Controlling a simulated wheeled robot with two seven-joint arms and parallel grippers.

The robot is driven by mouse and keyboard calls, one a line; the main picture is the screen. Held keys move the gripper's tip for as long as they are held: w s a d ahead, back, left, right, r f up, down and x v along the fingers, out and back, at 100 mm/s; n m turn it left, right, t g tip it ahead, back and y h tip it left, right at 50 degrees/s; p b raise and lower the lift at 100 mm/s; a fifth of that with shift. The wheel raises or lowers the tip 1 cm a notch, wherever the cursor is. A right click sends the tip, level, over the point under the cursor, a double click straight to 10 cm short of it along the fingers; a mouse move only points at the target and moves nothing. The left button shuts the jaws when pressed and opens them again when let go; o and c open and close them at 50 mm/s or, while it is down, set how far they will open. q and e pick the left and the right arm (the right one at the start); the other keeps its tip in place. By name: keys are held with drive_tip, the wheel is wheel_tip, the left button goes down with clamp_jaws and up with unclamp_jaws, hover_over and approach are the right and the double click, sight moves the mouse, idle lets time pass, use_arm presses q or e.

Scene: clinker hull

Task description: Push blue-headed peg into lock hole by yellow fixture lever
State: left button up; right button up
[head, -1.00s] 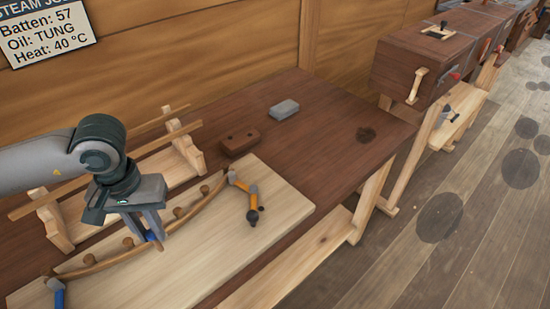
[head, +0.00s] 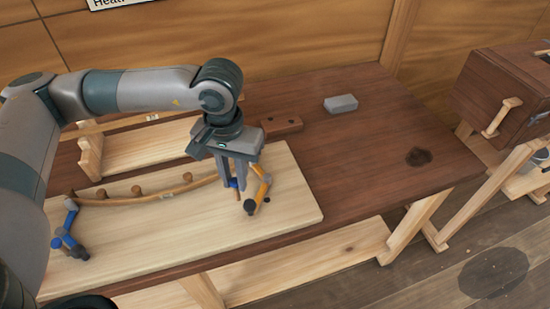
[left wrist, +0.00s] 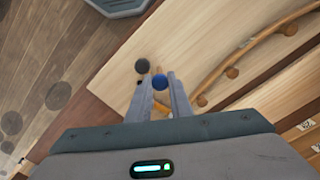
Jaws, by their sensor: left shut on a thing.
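The blue-headed peg (head: 233,183) is held upright between the fingers of my left gripper (head: 237,177). Its round blue head also shows between the fingertips in the left wrist view (left wrist: 160,82). The yellow fixture lever (head: 263,188), with a dark knob, is just right of the gripper at the right end of the bent batten (head: 160,192). The dark knob (left wrist: 141,66) shows beyond the fingertips in the left wrist view. A small dark spot beside it, perhaps the lock hole (left wrist: 138,82), is partly lost in clutter. The peg's lower end is hard to see. My right gripper is out of view.
A blue-levered fixture (head: 68,228) holds the batten's left end on the pale board (head: 190,245). A brown block (head: 281,124) and a grey block (head: 341,103) lie behind. A wooden rack (head: 140,148) stands at the back left. The table's right side is clear.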

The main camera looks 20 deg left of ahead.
use_arm(q)
drive_tip(key=shift+a, duration=0.1)
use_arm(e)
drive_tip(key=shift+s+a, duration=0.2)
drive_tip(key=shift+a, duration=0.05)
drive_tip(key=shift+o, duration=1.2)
use_arm(q)
drive_tip(key=shift+w+d+r+n, duration=0.15)
drive_tip(key=shift+d+n, duration=0.1)
drive_tip(key=shift+n, duration=0.15)
drive_tip(key=shift+w+d+r+n+p, duration=0.1)
drive_tip(key=shift+w+d+n+p, duration=0.1)
drive_tip(key=shift+n+p, duration=0.45)
drive_tip(key=w+d+r+n+p, duration=0.2)
drive_tip(key=w+d+n+p, duration=0.1)
drive_tip(key=n, duration=1.3)
drive_tip(key=shift+w+d+n+p, duration=0.4)
drive_tip(key=shift+d+p, duration=0.45)
drive_tip(key=shift+d, duration=0.2)
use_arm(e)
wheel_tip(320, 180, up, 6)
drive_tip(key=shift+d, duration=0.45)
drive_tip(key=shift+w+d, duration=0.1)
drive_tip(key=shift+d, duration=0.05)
use_arm(q)
drive_tip(key=shift+f, duration=0.2)
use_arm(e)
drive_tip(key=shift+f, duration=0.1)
